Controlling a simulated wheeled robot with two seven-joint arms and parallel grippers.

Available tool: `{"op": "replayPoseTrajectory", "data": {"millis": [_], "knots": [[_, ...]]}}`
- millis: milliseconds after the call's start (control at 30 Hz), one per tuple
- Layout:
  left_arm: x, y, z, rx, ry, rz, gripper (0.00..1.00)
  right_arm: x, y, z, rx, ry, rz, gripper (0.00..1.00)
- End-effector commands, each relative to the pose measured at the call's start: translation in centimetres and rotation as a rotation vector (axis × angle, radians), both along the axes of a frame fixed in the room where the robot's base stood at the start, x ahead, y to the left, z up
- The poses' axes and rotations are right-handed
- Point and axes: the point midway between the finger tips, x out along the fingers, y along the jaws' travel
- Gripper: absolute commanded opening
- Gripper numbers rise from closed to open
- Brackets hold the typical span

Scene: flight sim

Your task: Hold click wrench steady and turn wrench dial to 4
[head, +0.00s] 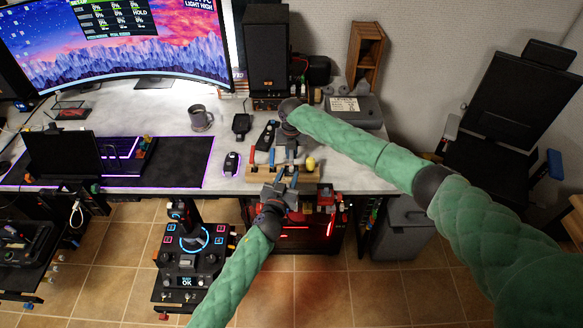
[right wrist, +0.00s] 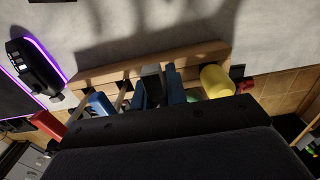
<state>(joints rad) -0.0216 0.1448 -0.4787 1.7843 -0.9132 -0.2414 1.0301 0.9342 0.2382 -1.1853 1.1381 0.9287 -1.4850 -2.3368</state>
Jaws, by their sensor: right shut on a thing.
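A wooden tool rack (head: 255,171) stands at the front edge of the desk with red-, blue- and yellow-handled tools in it. The rack also shows in the right wrist view (right wrist: 95,75). My right gripper (head: 287,148) reaches down over the rack from behind. In the right wrist view its blue fingers (right wrist: 155,76) are shut on a dark upright piece, which I take as the click wrench (right wrist: 152,79). Its dial and numbers cannot be read. My left gripper (head: 282,183) is just in front of the rack, its fingers apart, close below the held tool. Whether it touches the tool is unclear.
A mouse (head: 232,163), a mug (head: 200,118) and a black handheld device (head: 266,135) lie left of and behind the rack. A speaker (head: 266,50) and a grey case (head: 352,109) stand farther back. A control panel (head: 187,265) stands below the desk edge.

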Motion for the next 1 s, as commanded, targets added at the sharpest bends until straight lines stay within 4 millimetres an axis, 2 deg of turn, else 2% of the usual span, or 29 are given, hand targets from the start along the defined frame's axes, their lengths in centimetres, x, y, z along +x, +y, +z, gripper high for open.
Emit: {"op": "replayPoseTrajectory", "data": {"millis": [100, 300, 733, 767, 900, 933, 1000], "knots": [[1.6, -0.5, 0.1, 0.000, -0.001, 0.000, 0.34, 0.0, 0.0, 0.0, 0.000, 0.000, 0.000, 0.00], [3.4, -1.0, 0.1, 0.000, -0.001, 0.001, 0.34, 0.0, 0.0, 0.0, 0.000, 0.000, 0.000, 0.00], [4.1, -1.2, 0.0, -0.001, 0.000, 0.001, 0.34, 0.0, 0.0, 0.0, 0.000, 0.000, 0.000, 0.00], [4.1, -1.2, 0.0, -0.001, 0.000, 0.000, 0.32, 0.0, 0.0, 0.0, 0.000, 0.000, 0.000, 0.00], [4.1, -1.2, 0.0, -0.001, 0.000, 0.000, 0.04, 0.0, 0.0, 0.0, 0.000, 0.000, 0.000, 0.00], [4.1, -1.2, 0.0, -0.001, 0.000, 0.000, 0.00, 0.0, 0.0, 0.0, 0.000, 0.000, 0.000, 0.00], [4.1, -1.2, 0.0, -0.001, 0.000, 0.001, 0.00, 0.0, 0.0, 0.0, 0.000, 0.000, 0.000, 0.00]]}}
